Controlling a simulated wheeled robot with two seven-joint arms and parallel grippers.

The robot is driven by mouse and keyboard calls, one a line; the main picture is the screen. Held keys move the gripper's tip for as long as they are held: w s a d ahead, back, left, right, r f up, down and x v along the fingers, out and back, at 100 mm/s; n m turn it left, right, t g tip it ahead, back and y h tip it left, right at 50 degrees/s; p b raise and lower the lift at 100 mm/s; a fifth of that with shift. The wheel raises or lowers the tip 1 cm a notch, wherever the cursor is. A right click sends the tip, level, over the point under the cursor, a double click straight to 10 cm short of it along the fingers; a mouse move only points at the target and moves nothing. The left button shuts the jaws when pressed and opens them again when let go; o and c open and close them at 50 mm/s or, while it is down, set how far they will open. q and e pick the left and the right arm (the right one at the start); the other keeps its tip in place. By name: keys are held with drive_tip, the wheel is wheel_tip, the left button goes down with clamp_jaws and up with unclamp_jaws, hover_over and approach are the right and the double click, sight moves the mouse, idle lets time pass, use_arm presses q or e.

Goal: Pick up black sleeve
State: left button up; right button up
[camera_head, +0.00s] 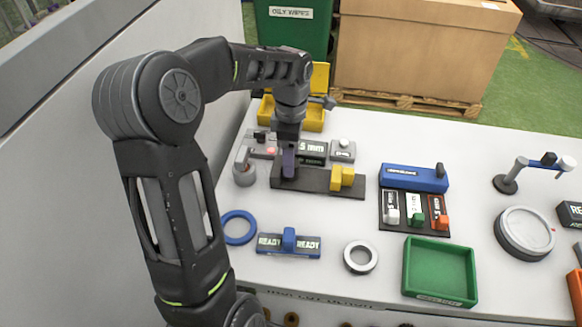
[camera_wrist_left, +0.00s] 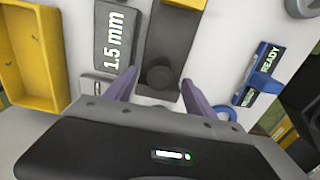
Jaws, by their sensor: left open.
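The black sleeve (camera_wrist_left: 160,76) shows in the left wrist view as a short dark round piece on a dark bar-shaped base (camera_wrist_left: 164,42). My left gripper (camera_wrist_left: 159,82) is open, with one purple-grey finger on each side of the sleeve. I cannot tell whether either finger touches it. In the head view my left gripper (camera_head: 289,163) points down over the left end of the dark base (camera_head: 316,183). The sleeve is hidden there by the gripper. My right gripper is not in view.
A yellow block (camera_head: 342,178) stands on the base's right end. In front lie a blue ring (camera_head: 239,227), a READY block (camera_head: 289,246) and a grey ring (camera_head: 373,258). A green tray (camera_head: 436,296) is front right.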

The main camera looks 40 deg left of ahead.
use_arm(q)
drive_tip(key=shift+f+p, duration=0.4)
drive_tip(key=shift+f, duration=1.55)
clamp_jaws()
